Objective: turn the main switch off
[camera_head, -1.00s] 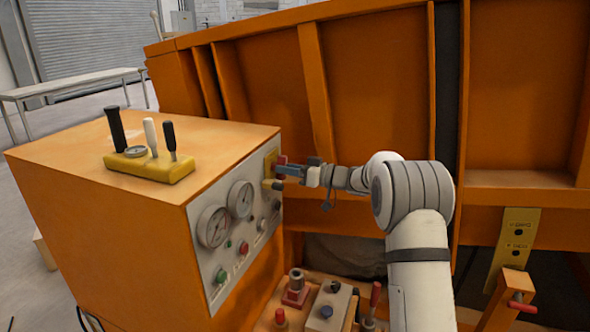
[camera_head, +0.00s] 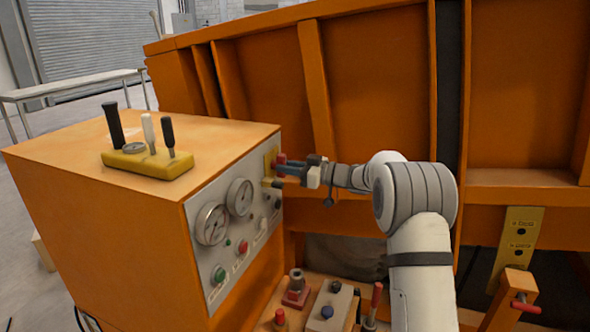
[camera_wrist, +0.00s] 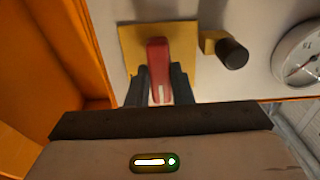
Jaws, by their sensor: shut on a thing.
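The main switch has a red handle (camera_wrist: 158,68) on a yellow plate (camera_wrist: 131,40), fixed to the grey front panel of the orange cabinet. In the wrist view the handle stands between the two dark fingers of my gripper (camera_wrist: 159,80), which are shut on it. In the head view my gripper (camera_head: 287,168) reaches in from the right to the panel's far end. There the yellow plate (camera_head: 269,160) is partly visible, and the fingers partly cover the red handle (camera_head: 281,159).
A dark knob (camera_wrist: 232,53) on a yellow mount sits close beside the switch. Gauges (camera_head: 212,224) and buttons share the panel. The orange sandbed wall (camera_head: 380,80) rises behind my arm. A lever block (camera_head: 148,165) tops the cabinet, and pedestal controls (camera_head: 327,308) stand below.

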